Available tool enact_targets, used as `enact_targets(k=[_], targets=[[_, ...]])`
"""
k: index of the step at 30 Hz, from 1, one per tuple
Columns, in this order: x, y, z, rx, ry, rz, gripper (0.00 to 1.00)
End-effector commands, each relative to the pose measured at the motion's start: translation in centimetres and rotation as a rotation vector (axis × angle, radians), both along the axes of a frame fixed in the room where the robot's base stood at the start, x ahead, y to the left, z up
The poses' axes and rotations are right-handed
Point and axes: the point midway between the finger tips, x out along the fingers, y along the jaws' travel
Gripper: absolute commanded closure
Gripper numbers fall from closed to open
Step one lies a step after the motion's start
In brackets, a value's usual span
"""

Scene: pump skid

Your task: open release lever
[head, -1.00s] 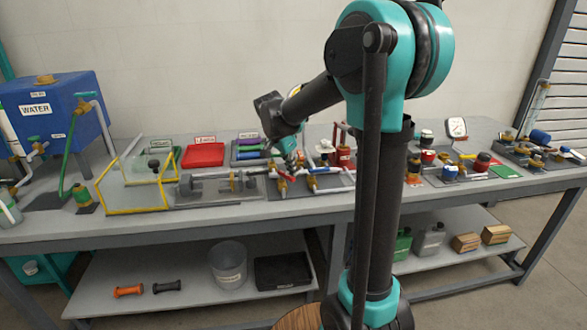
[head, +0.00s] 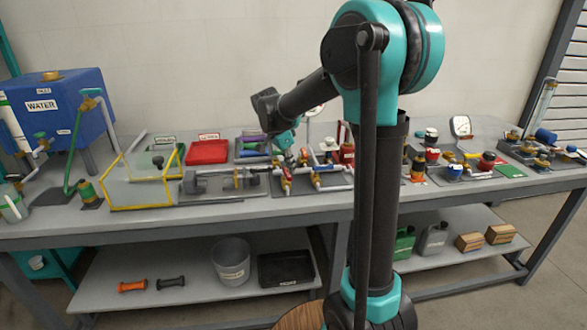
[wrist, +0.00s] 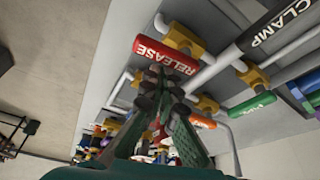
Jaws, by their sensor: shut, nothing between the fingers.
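The release lever (wrist: 160,57) has a red handle with the word RELEASE and shows in the wrist view at upper middle, on a brass-coloured valve on white pipe. My gripper (wrist: 166,82) is shut and empty, its fingertips close to the lower edge of the red handle. I cannot tell whether they touch it. In the head view my gripper (head: 286,158) is low over the valve panel at the middle of the bench, and the lever is too small there to make out clearly.
In the wrist view a black CLAMP handle (wrist: 275,27) and a green handle (wrist: 252,105) sit to the right of the release lever. In the head view a yellow-framed clear guard (head: 140,182) and a red tray (head: 207,152) stand left of my gripper.

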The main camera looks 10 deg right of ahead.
Motion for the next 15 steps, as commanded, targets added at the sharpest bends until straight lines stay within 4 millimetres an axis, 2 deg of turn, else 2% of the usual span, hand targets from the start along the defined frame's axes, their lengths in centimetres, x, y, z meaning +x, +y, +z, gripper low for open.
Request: enact_targets(k=[11,15], targets=[[0.20,0.02,0.00,0.000,0.000,0.000,1.00],[0.42,-0.88,-0.01,0.000,0.000,-0.001,1.00]])
